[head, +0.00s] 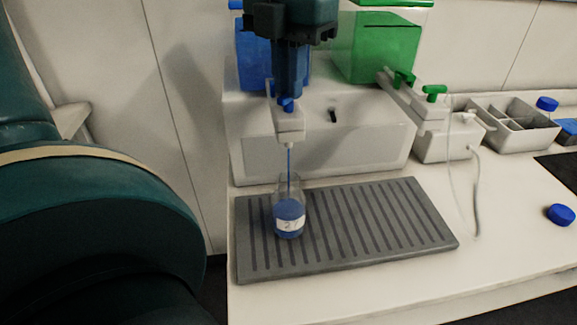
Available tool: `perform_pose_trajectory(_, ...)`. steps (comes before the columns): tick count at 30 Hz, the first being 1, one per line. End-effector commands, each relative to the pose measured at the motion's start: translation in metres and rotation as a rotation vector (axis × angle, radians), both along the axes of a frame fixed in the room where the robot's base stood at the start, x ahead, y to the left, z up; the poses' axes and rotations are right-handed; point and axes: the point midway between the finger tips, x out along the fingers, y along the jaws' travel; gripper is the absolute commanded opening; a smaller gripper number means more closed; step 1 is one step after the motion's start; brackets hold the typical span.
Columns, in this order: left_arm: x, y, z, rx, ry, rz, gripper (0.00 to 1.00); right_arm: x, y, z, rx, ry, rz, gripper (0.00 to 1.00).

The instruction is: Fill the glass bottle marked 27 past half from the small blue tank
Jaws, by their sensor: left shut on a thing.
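The glass bottle marked 27 (289,211) stands upright on the grey ribbed drip tray (400,228), under the spout of the blue tank's tap (289,124). A thin blue stream runs from the spout into its open mouth. Blue liquid in it reaches roughly the shoulder, above half; the label covers part of the front. The small blue tank (252,62) sits on the white stand, partly hidden behind my gripper. My left gripper (288,92) comes down from above and is shut on the tap's blue handle (287,104). My right gripper is not in view.
A green tank (385,48) stands to the right, with green-handled taps (434,92) and a thin tube near it. A grey divided box (510,128) is further right. A blue cap (561,214) lies on the white counter. Most of the tray is free.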

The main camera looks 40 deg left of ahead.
Motion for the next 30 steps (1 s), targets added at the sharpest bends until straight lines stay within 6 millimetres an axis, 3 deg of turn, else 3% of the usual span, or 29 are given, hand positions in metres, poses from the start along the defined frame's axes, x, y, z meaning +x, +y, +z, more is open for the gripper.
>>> perform_pose_trajectory(12, -0.001, 0.000, 0.001, -0.002, 0.003, -0.658, 0.00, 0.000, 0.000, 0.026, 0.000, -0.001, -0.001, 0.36)
perform_pose_trajectory(22, -0.001, 0.000, -0.001, 0.000, 0.003, -0.758, 0.00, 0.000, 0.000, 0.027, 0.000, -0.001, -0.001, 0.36)
perform_pose_trajectory(23, -0.001, 0.000, -0.001, 0.000, 0.003, -0.758, 0.13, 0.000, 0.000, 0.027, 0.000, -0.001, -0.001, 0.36)
perform_pose_trajectory(30, 0.000, 0.000, 0.000, 0.000, 0.002, -0.756, 0.33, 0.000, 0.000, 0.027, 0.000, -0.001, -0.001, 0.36)
